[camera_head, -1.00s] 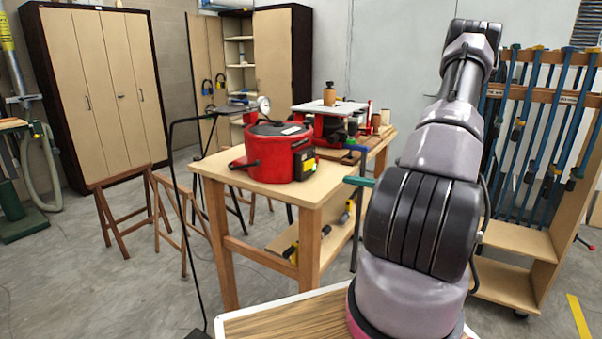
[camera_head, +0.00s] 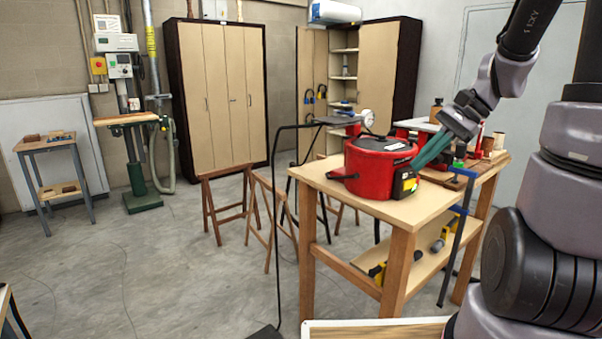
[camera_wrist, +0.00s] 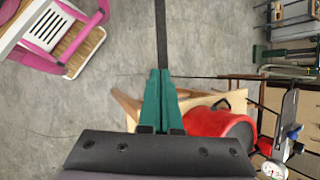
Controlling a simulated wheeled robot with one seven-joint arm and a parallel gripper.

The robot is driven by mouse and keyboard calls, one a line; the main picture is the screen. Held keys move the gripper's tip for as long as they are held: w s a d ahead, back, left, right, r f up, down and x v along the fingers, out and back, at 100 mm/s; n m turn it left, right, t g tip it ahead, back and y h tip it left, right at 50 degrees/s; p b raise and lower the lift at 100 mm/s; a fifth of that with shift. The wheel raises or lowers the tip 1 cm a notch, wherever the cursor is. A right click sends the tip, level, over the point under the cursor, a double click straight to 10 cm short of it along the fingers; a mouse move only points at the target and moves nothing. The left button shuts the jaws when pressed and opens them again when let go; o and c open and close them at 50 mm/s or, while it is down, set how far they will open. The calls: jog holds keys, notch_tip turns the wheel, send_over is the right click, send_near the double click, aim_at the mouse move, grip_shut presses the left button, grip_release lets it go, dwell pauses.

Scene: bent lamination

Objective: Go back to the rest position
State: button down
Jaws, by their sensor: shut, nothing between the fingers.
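My gripper (camera_head: 430,150) shows in the head view in front of the right side of the red pot-like machine (camera_head: 378,172), its teal fingers pointing down and left. In the wrist view my gripper (camera_wrist: 160,72) has its two teal fingers together with nothing between them, above grey floor. The red machine also shows in the wrist view (camera_wrist: 222,128), right of the fingers. It stands on a wooden workbench (camera_head: 345,198). Whether the fingers touch anything there, I cannot tell, but nothing is held.
A black bent stand (camera_head: 277,200) rises left of the bench. Wooden trestles (camera_head: 228,205) stand behind it on the floor. Tall cabinets (camera_head: 222,95) line the back wall. Open floor (camera_head: 130,270) lies at left.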

jog(key=s+a+r+n+t+h, duration=0.1)
jog(key=s+r+n+t+h, duration=0.4)
jog(key=s+r, duration=0.3)
notch_tip(320, 180, up, 3)
jog(key=shift+s+a+r+n+t, duration=0.2)
jog(key=shift+a+n+t, duration=0.15)
jog(key=shift+n+t, duration=0.25)
